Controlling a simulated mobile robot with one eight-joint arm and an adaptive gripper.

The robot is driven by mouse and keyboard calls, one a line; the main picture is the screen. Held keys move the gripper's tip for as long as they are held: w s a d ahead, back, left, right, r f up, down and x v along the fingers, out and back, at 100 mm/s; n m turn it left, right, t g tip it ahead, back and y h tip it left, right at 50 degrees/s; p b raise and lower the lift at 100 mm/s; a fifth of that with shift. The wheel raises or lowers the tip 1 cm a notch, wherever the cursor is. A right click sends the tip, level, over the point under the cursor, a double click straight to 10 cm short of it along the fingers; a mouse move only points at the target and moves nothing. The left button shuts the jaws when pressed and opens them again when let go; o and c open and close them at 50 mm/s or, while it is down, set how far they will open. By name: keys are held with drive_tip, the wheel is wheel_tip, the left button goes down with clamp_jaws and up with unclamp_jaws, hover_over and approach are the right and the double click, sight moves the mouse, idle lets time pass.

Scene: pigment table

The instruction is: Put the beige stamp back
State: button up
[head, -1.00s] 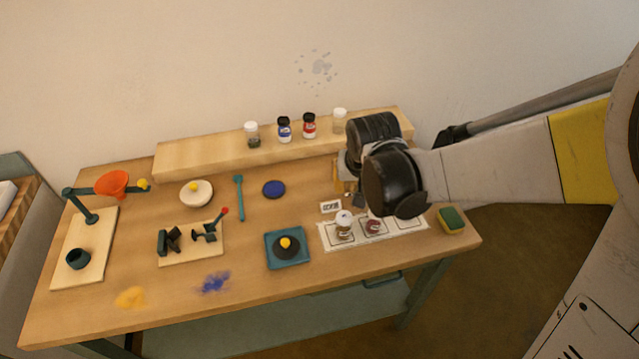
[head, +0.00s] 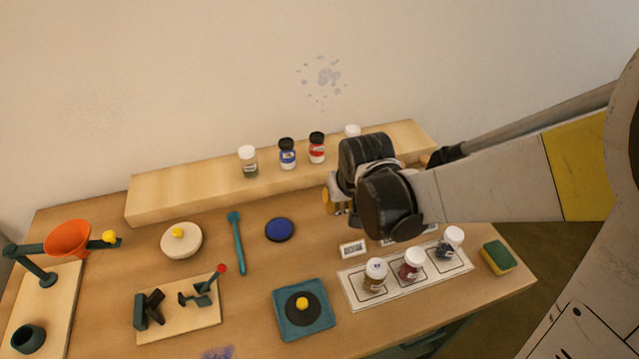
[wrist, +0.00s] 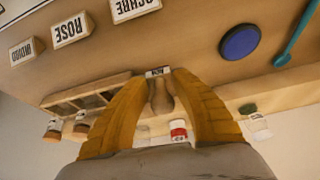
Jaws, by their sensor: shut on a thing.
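My gripper (wrist: 160,80) is shut on the beige stamp (wrist: 162,97). Its tan, rounded handle shows between the two yellow fingers in the wrist view. A small pale label with dark lettering shows at the fingertips; I cannot tell for sure whether it is part of the stamp. In the head view my gripper's yellow fingers (head: 331,200) show over the rear part of the table, right of the blue disc (head: 279,230); my wrist hides the stamp there. A wooden rack with slots (wrist: 85,96) lies left of the fingers in the wrist view, mostly hidden by my arm in the head view.
The wooden shelf (head: 180,190) carries several jars, including a blue one (head: 287,156) and a red one (head: 316,150). Three white-lidded jars stand on the marked mat (head: 352,292), with name cards (head: 352,248) behind. A sponge (head: 497,257) lies at right. A teal spatula (head: 237,245) lies left.

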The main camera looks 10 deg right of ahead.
sight(327, 222)
drive_tip(key=a+f, duration=0.2)
drive_tip(key=shift+w+a+b, duration=0.4)
drive_tip(key=shift+f+b, duration=1.05)
drive_tip(key=shift+f, duration=0.8)
drive_tip(key=shift+f, duration=0.2)
drive_tip(key=o, duration=0.9)
drive_tip(key=shift+r, duration=0.1)
